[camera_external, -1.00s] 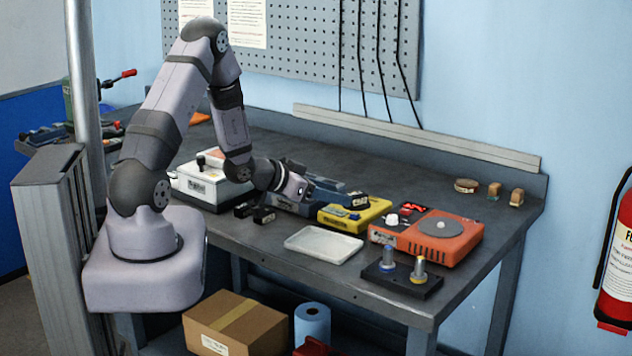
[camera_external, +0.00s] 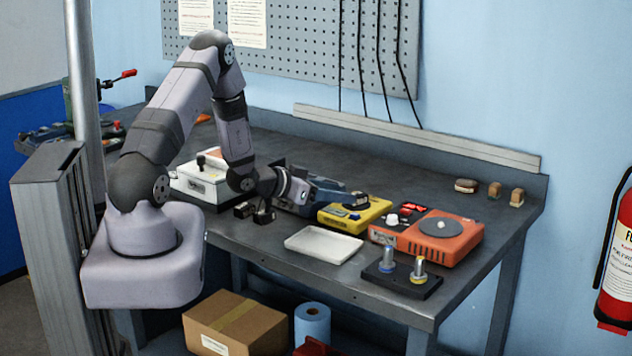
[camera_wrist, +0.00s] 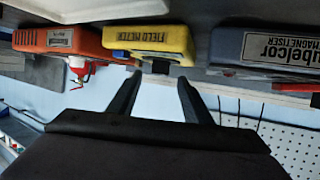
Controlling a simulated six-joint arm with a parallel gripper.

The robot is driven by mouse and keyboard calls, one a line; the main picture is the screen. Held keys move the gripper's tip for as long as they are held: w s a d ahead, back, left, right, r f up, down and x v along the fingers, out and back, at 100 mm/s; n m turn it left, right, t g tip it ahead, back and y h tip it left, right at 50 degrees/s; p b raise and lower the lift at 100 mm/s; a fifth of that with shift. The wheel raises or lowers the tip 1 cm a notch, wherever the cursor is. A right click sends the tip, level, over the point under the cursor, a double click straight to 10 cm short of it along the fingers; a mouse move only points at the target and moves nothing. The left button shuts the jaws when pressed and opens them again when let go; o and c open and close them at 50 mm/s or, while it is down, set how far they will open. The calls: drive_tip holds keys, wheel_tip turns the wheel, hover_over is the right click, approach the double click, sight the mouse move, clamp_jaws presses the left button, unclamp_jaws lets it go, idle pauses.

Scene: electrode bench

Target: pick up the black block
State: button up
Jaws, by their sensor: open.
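A small black block (camera_external: 356,200) sits on top of the yellow field meter (camera_external: 335,222) at its back. In the wrist view, a dark block (camera_wrist: 160,68) shows at the edge of the yellow meter (camera_wrist: 148,42), in line with the gap between my fingers. My gripper (camera_wrist: 160,82) is open and empty, and points toward that block. In the external view, my gripper (camera_external: 312,191) is left of the yellow meter, and its fingers are hard to make out against the dark blue box. Two more small black pieces, one of them a black piece (camera_external: 264,216), lie on the bench below my wrist.
The dark blue box (camera_external: 330,188) stands left of the yellow meter, and an orange unit (camera_external: 448,252) stands right of it. A white tray (camera_external: 323,245) lies in front. A black base (camera_external: 400,280) with two posts is at the front right.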

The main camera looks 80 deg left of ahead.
drive_tip(key=shift+p+x, duration=0.95)
drive_tip(key=shift+x, duration=1.25)
drive_tip(key=shift+c, duration=0.3)
clamp_jaws()
drive_tip(key=shift+r, duration=0.2)
wheel_tip(320, 180, up, 10)
drive_tip(key=b, duration=0.2)
